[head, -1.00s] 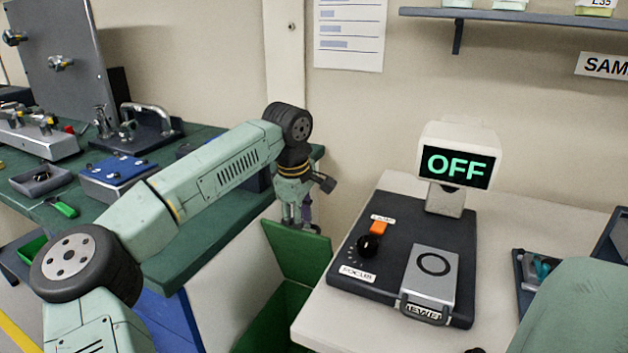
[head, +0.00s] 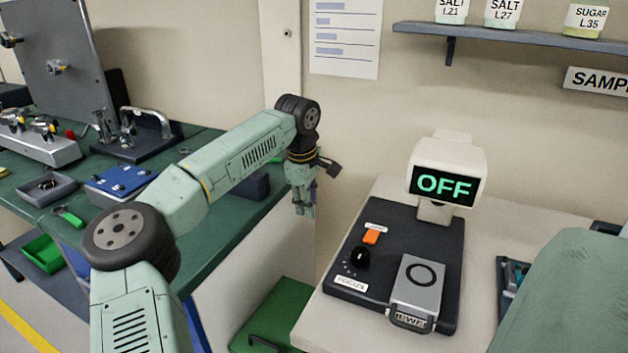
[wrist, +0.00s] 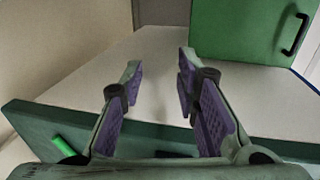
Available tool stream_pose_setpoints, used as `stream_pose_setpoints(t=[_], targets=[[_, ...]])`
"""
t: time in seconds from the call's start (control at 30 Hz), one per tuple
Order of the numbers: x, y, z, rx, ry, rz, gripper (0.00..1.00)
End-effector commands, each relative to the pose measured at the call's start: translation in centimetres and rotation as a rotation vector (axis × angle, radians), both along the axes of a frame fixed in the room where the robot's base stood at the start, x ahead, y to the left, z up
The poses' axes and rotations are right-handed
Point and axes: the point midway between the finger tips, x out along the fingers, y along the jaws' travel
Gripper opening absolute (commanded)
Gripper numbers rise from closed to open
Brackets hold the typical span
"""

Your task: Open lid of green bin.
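The green bin (head: 272,312) stands on the floor between the green-topped bench and the white table, its lower part cut off by the frame. Its lid lies flat across the top, with a black handle (head: 264,343) at the front. In the wrist view the lid (wrist: 235,40) is a green panel at the upper right, with the handle (wrist: 296,35) near its right edge. My gripper (head: 304,212) points down above and behind the lid, apart from it. In the wrist view its purple-padded fingers (wrist: 160,68) are apart with nothing between them.
The green-topped bench (head: 235,215) is left of the bin, under my arm. The white table (head: 335,325) with an OFF display (head: 443,186) is close on the right. A small open green box (head: 43,254) sits low at far left. The back wall is behind my gripper.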

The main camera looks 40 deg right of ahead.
Motion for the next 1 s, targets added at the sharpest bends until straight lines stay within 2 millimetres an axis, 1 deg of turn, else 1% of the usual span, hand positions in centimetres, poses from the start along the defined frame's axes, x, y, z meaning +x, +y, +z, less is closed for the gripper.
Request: stream_pose_setpoints(t=[0.03, 0.5, 1.0], targets=[[0.0, -0.3, 0.5, 0.001, 0.001, -0.001, 0.29], [0.9, -2.6, 2.1, 0.000, -0.001, -0.001, 0.29], [1.0, -2.9, 2.2, -0.001, -0.001, -0.001, 0.29]])
